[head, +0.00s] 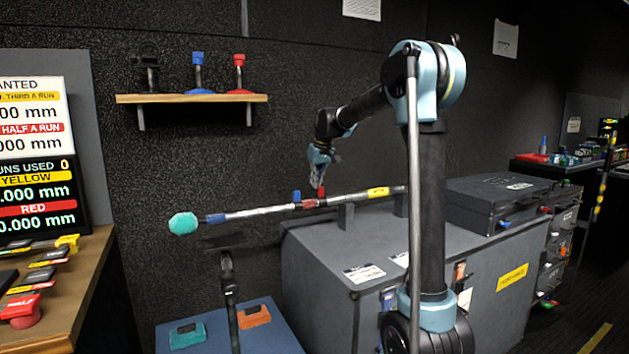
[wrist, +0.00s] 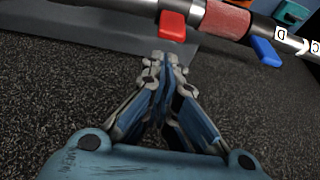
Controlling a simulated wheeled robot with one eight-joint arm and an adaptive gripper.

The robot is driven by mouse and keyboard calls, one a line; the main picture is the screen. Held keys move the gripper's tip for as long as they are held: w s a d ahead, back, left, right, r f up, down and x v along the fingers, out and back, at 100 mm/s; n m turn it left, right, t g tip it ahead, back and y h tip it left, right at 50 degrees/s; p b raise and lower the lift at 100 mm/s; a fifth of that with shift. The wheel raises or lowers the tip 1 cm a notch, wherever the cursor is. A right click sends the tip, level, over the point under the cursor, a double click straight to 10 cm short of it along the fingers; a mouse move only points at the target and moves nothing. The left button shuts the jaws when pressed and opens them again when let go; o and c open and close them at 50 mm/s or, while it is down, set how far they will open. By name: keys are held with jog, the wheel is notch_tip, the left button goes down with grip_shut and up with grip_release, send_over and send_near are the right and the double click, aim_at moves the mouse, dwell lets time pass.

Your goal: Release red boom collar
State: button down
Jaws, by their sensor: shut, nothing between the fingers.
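The boom pole (head: 262,211) lies nearly level on a stand over the grey cabinet, with a teal foam end (head: 184,223) at its left. A red lever (head: 321,190) and a blue lever (head: 297,195) stick up from it beside a red band (head: 310,203). The red lever (wrist: 172,26), blue lever (wrist: 266,52) and red band (wrist: 226,19) also show in the wrist view. My gripper (wrist: 165,60) is shut and empty, its fingertips just below the red lever in that picture. In the head view my gripper (head: 318,182) hangs just above the red lever; contact cannot be told.
A yellow band (head: 378,192) marks the pole's right part. A black case (head: 500,201) lies on the grey cabinet (head: 340,245). A wall shelf (head: 190,98) holds a black, a blue and a red piece. A readout screen (head: 38,185) stands over a desk at left.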

jog(key=shift+s+d, duration=0.45)
jog(key=shift+s, duration=0.25)
jog(key=shift+s, duration=0.1)
